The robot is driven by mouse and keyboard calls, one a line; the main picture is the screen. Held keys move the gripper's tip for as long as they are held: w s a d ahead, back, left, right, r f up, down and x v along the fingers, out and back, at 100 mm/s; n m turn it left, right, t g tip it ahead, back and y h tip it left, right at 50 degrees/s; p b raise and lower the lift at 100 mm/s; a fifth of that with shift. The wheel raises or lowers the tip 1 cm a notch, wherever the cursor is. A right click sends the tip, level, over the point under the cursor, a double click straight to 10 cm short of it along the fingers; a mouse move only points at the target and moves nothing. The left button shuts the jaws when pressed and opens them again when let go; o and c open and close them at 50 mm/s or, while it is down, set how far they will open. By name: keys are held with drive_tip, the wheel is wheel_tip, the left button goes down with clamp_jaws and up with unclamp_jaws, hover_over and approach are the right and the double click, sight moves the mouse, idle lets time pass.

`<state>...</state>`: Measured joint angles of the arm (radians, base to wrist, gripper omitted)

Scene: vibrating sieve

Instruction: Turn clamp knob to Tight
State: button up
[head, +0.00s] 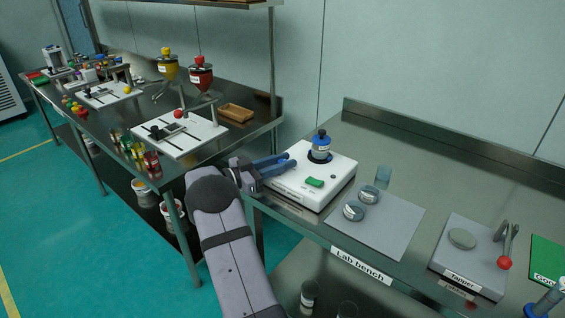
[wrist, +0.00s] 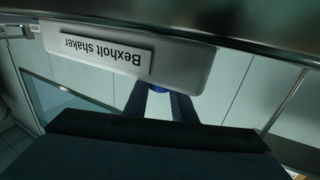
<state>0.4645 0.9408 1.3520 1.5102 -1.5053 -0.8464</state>
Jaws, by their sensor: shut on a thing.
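The shaker (head: 305,190) is a white box at the front left of the lab bench. In the wrist view its front plate reads "Bexholt shaker" (wrist: 95,48), upside down. My gripper (head: 286,163) reaches in from the left at the shaker's left edge. In the wrist view my gripper (wrist: 160,95) is shut on a small blue part, the clamp knob (wrist: 157,88), mostly hidden by the fingers. The knob's setting and any Tight mark cannot be read.
A green switch (head: 314,182) is on the shaker's top. A grey mat (head: 385,235) with two round dishes lies to its right, then a tapper (head: 470,262) with a red-knobbed lever. A cluttered side bench (head: 110,125) stands at left. The bench's back is clear.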

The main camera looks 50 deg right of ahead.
drive_tip(key=shift+w+r+m+g+y+b, duration=0.1)
drive_tip(key=shift+m+g+y+b, duration=0.3)
drive_tip(key=shift+m+g+y, duration=0.55)
drive_tip(key=shift+m+g+y+b, duration=0.3)
drive_tip(key=shift+m+g, duration=0.35)
drive_tip(key=shift+g, duration=0.5)
drive_tip(key=o, duration=1.1)
drive_tip(key=shift+c, duration=0.2)
drive_tip(key=b+v, duration=0.1)
drive_tip(key=v, duration=0.4)
drive_tip(key=shift+a, duration=0.1)
drive_tip(key=shift+v, duration=1.05)
